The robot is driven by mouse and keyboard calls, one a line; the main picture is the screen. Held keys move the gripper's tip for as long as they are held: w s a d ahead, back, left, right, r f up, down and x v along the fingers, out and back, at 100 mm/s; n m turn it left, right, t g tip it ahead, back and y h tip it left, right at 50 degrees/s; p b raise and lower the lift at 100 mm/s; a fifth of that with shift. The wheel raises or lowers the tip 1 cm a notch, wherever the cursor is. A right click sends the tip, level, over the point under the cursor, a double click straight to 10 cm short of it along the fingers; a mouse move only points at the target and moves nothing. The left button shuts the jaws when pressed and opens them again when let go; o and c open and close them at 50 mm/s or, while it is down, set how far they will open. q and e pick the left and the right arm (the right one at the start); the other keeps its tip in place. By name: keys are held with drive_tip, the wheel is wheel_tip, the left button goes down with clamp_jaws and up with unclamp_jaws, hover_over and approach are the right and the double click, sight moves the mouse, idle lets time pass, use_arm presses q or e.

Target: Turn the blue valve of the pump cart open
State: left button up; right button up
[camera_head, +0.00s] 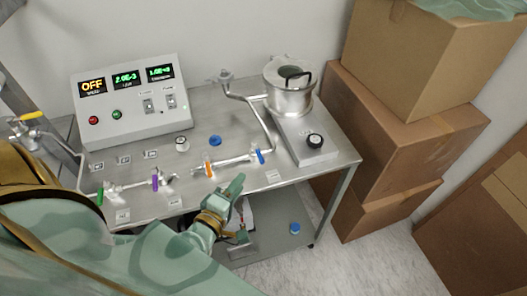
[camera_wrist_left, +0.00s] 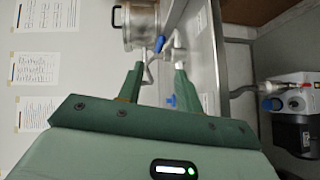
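The pump cart (camera_head: 232,186) has a grey metal top with a pipe run and coloured valve handles. The blue valve (camera_head: 260,156) is a small blue lever at the right end of the front pipe, near the orange handle. In the left wrist view the blue valve (camera_wrist_left: 160,43) shows just beyond the fingertips. My left gripper (camera_head: 237,184) is in front of and below the blue valve, at the cart's front edge, apart from it. In the left wrist view my left gripper (camera_wrist_left: 159,66) has its two green fingers apart, with nothing held. My right gripper is not in view.
An orange handle (camera_head: 208,168), a purple handle (camera_head: 155,183) and a green handle (camera_head: 100,194) sit along the front pipes. A control box (camera_head: 128,105) and a metal chamber (camera_head: 289,92) stand behind. Cardboard boxes (camera_head: 395,130) crowd the right side.

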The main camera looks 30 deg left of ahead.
sight(258, 153)
use_arm(q)
drive_tip(key=w, duration=0.5)
drive_tip(key=w+a+f+b, duration=0.1)
drive_tip(key=w, duration=0.4)
drive_tip(key=w+f, duration=0.1)
drive_tip(key=w, duration=0.4)
drive_tip(key=shift+a+b, duration=0.2)
drive_tip(key=shift+b, duration=0.2)
clamp_jaws()
